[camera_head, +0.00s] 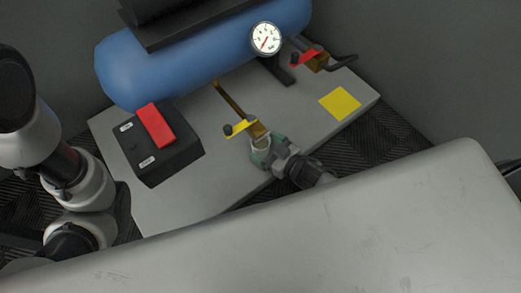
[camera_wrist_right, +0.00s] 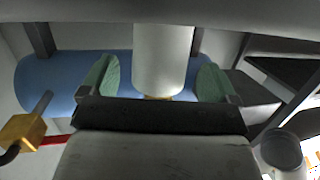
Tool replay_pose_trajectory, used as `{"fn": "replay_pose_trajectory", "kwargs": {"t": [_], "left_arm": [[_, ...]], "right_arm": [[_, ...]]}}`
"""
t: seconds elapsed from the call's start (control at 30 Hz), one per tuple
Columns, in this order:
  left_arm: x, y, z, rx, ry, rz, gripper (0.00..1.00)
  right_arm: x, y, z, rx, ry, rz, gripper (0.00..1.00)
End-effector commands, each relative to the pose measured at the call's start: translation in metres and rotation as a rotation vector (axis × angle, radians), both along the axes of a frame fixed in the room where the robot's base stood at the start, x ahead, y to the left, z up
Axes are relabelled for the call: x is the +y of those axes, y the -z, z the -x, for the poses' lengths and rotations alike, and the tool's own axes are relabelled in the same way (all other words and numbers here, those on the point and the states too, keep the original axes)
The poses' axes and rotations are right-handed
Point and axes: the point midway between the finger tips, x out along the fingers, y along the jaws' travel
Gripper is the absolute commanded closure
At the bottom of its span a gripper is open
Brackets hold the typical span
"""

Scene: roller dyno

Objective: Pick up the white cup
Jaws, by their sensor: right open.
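The white cup (camera_wrist_right: 163,58) is between the two green finger pads of my right gripper (camera_wrist_right: 156,78) in the right wrist view. Gaps show on both sides of the cup, so the open fingers appear not to touch it. In the head view, only a small pale part of the cup (camera_head: 260,143) shows at the green fingertips of my right gripper (camera_head: 262,155). The gripper hides much of it there. My left arm is at the left of the head view, but its gripper does not show.
A blue tank (camera_head: 205,50) with a gauge (camera_head: 266,38) stands on a grey base plate (camera_head: 215,187). A yellow-handled valve (camera_head: 246,128) is right by the cup. A black box with a red switch (camera_head: 156,126) is at left. A yellow square (camera_head: 340,103) lies at right.

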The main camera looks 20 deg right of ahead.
Motion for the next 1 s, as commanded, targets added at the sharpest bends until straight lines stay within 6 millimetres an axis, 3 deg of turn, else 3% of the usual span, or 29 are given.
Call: {"fn": "replay_pose_trajectory", "kwargs": {"t": [0.03, 0.1, 0.43, 0.8, 1.0], "left_arm": [[0.000, 0.012, 0.000, 0.002, 0.000, 0.000, 0.57], [0.000, 0.017, -0.001, 0.002, 0.000, 0.000, 0.57], [0.000, 0.018, -0.001, 0.002, 0.000, 0.000, 0.57], [0.000, 0.018, 0.000, 0.001, -0.001, -0.001, 0.57], [0.000, 0.018, 0.000, 0.001, -0.001, -0.001, 0.57]], "right_arm": [[0.003, 0.006, -0.007, -0.004, -0.002, 0.001, 0.10], [0.008, 0.007, -0.015, -0.002, -0.001, 0.001, 0.10], [0.013, 0.005, -0.021, 0.001, 0.000, 0.000, 0.10], [0.013, 0.005, -0.021, 0.001, 0.000, 0.000, 0.62], [0.013, 0.004, -0.021, 0.001, 0.000, 0.000, 0.62]]}}
